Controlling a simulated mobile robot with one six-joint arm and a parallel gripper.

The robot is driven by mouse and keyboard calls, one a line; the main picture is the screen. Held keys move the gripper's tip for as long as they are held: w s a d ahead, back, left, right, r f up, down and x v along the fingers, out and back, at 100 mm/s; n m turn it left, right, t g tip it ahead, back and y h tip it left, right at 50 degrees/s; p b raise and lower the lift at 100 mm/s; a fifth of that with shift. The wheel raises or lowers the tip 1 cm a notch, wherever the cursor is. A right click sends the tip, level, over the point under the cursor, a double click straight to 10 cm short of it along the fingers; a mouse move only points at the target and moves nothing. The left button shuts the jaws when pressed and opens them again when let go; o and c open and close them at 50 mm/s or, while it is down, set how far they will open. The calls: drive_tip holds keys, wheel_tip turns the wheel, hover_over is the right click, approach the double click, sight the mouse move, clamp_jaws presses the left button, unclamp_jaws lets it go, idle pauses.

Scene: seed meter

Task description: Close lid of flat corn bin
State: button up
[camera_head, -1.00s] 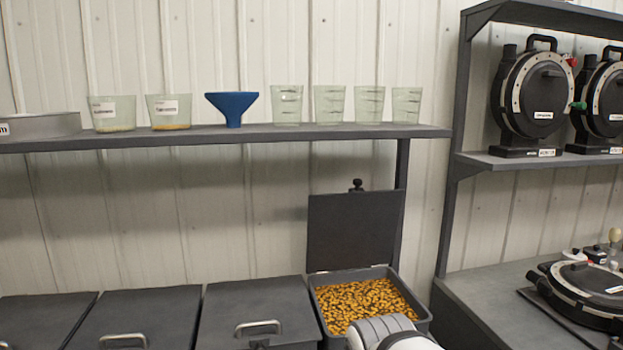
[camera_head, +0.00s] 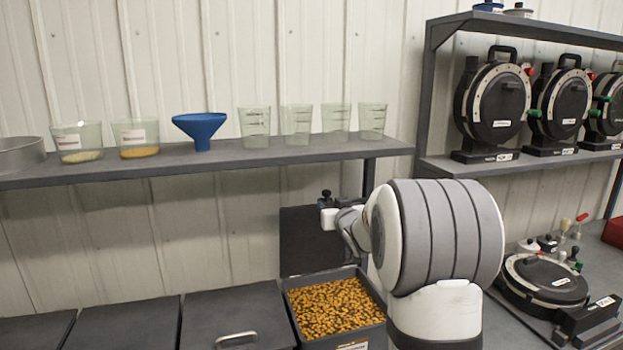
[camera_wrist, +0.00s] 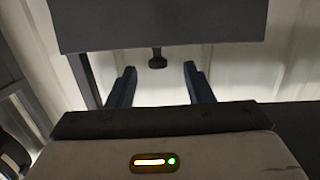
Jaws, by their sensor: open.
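The flat corn bin (camera_head: 370,318) is full of yellow-orange corn kernels (camera_head: 335,305). Its dark lid (camera_head: 300,240) stands open and upright behind it, near the wall. My gripper (camera_head: 333,212) is at that edge by the knob, partly hidden by my own arm. In the wrist view, the lid (camera_wrist: 160,25) fills the top and the knob (camera_wrist: 157,60) shows between the two blue fingers of my gripper (camera_wrist: 160,70). The fingers are open, with a gap on both sides of the knob.
A shelf (camera_head: 230,158) with cups and a blue funnel (camera_head: 200,128) runs above the lid. Closed bins (camera_head: 235,312) stand to the left. Round black seed meters (camera_head: 497,100) stand on the right rack; another (camera_head: 545,280) lies on the bench.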

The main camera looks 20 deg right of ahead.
sight(327, 193)
drive_tip(key=shift+w+d+r+t, duration=0.25)
drive_tip(key=shift+w+r, duration=0.1)
drive_tip(key=shift+w, duration=0.1)
drive_tip(key=shift+w+d+r+t, duration=0.2)
drive_tip(key=shift+w+r+t, duration=0.1)
drive_tip(key=shift+w, duration=0.1)
drive_tip(key=shift+w+r+y+p, duration=0.1)
drive_tip(key=shift+w+y+p, duration=0.2)
drive_tip(key=shift+y+p, duration=0.1)
drive_tip(key=shift+n, duration=0.3)
drive_tip(key=w+p, duration=0.3)
drive_tip(key=w, duration=0.4)
drive_tip(key=shift+w, duration=0.15)
clamp_jaws()
drive_tip(key=shift+a, duration=0.1)
